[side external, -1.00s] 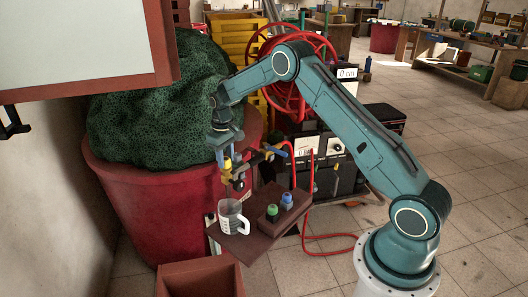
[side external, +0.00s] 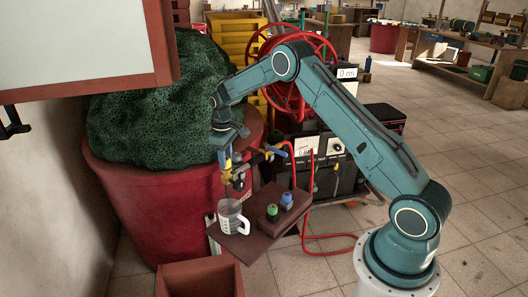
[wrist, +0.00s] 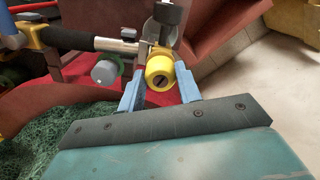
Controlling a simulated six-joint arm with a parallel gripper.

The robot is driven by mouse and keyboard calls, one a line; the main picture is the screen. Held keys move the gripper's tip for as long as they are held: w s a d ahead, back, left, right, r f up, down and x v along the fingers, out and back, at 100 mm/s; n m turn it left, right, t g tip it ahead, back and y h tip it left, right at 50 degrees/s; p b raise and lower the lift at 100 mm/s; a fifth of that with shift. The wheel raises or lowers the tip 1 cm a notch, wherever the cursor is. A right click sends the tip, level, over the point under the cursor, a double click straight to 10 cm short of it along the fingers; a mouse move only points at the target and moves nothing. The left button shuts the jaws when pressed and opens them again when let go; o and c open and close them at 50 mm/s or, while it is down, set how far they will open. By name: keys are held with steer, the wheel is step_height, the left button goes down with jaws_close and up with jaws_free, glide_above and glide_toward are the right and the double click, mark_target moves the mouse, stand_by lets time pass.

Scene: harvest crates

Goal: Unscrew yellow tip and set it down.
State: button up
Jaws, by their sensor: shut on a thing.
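The yellow tip (side external: 228,163) is on the lower end of my gripper (side external: 226,158), beside the brass fitting (side external: 240,168) of a sprayer. In the wrist view the round yellow tip (wrist: 160,73) sits between the two blue fingers (wrist: 159,88), which are shut on it. It has a dark slot in its face. The fitting is just behind it, with a black tube (wrist: 80,40) leading left. I cannot tell whether the tip is still threaded on.
A brown shelf (side external: 248,240) below carries a clear measuring cup (side external: 230,216) and a block (side external: 278,212) with a green tip (side external: 271,211) and a blue tip (side external: 287,200). A big red tub (side external: 150,215) heaped with dark green netting stands behind. A red hose (side external: 312,200) hangs at right.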

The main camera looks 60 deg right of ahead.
steer(key=o, duration=0.5)
steer(key=shift+o, duration=0.2)
steer(key=shift+m, duration=0.9)
steer(key=shift+m, duration=0.8)
steer(key=shift+m, duration=0.9)
